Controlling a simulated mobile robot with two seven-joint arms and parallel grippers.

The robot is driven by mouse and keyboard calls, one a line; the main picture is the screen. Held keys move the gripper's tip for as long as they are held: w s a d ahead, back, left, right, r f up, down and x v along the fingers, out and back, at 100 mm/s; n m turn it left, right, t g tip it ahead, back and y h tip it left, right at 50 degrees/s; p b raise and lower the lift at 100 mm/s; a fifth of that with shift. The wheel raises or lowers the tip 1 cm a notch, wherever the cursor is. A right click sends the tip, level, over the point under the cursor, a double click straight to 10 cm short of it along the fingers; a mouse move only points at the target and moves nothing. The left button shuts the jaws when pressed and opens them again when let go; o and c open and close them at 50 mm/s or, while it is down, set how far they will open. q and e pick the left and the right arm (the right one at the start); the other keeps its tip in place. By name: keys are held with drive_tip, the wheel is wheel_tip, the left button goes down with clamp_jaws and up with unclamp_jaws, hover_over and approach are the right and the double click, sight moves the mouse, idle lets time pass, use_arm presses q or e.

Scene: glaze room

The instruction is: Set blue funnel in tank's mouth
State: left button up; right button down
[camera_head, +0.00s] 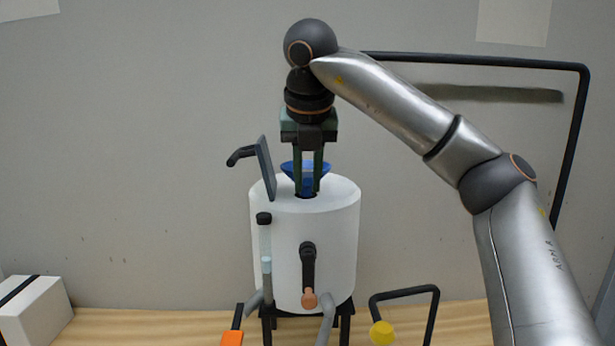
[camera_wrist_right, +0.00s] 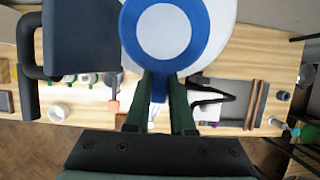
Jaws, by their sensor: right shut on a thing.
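The blue funnel (camera_head: 305,169) is upright over the top of the white tank (camera_head: 335,245). My right gripper (camera_head: 307,190) points straight down and is shut on the funnel, its fingers in front of it. The funnel's lower end is at the tank's dark mouth (camera_head: 305,195); I cannot tell whether its cone touches the rim. In the right wrist view the funnel's wide blue ring (camera_wrist_right: 208,32) shows with a part of it between the fingers (camera_wrist_right: 160,88). The dark lid (camera_head: 265,168) stands open at the tank's left. My left gripper is not in view.
The tank stands on dark legs on a wooden table (camera_head: 180,322), with a front tap (camera_head: 308,270) and a sight tube (camera_head: 266,255). A white box (camera_head: 35,308) is at far left. A bent black rod with a yellow knob (camera_head: 382,333) is at right.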

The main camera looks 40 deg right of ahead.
drive_tip(key=shift+f+b, duration=0.6)
drive_tip(key=shift+f, duration=0.45)
idle(0.4)
drive_tip(key=c, duration=0.7)
unclamp_jaws()
drive_tip(key=p+v, duration=0.3)
drive_tip(key=v, duration=0.9)
drive_tip(key=shift+r+p, duration=0.3)
